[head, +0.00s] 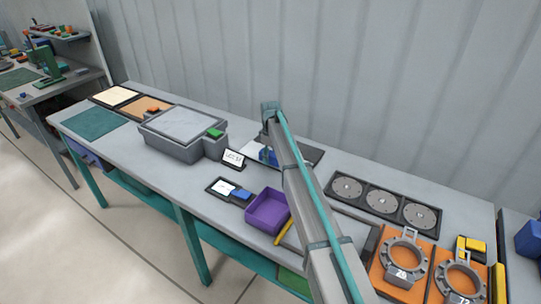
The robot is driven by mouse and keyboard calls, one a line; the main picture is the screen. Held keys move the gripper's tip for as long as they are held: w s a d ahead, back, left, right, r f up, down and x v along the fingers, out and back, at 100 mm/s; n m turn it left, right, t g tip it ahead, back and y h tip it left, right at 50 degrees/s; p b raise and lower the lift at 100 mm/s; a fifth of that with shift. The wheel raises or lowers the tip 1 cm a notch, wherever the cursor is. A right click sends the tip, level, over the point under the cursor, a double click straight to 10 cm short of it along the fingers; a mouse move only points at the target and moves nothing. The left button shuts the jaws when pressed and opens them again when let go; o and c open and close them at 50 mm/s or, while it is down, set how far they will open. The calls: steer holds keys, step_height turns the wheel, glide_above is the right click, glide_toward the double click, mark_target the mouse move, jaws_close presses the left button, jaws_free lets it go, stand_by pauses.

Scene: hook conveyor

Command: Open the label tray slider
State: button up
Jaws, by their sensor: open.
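A small flat black tray (214,191) lies on the bench left of the purple bin. A white label (224,187) shows in its left part, and a blue block (241,195) sits at its right end. This looks like the label tray with its slider; how far the slider stands open is too small to tell. My arm (300,190) rises from the bottom edge and bends at a raised joint above the bench's middle. My gripper cannot be made out beyond that bend. The arm hides part of the bench behind it.
A purple bin (266,212) and a yellow stick (284,232) lie beside my arm. A grey box machine (170,150) with a green button (215,133) and a small sign (233,158) stand farther left. A three-disc panel (382,204) and orange fixtures (385,284) are right.

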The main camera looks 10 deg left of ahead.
steer(key=shift+c, duration=0.4)
jaws_close()
steer(key=w+d, duration=0.1)
steer(key=w, duration=0.2)
steer(key=w+d+b, duration=0.1)
steer(key=w+d, duration=0.1)
steer(key=w, duration=0.1)
steer(key=w+d+b, duration=0.1)
steer(key=w, duration=0.3)
steer(key=shift+w+d, duration=0.1)
steer(key=shift+d, duration=0.4)
steer(key=shift+o, duration=0.4)
jaws_free()
steer(key=shift+r, duration=0.15)
step_height(320, 180, up, 12)
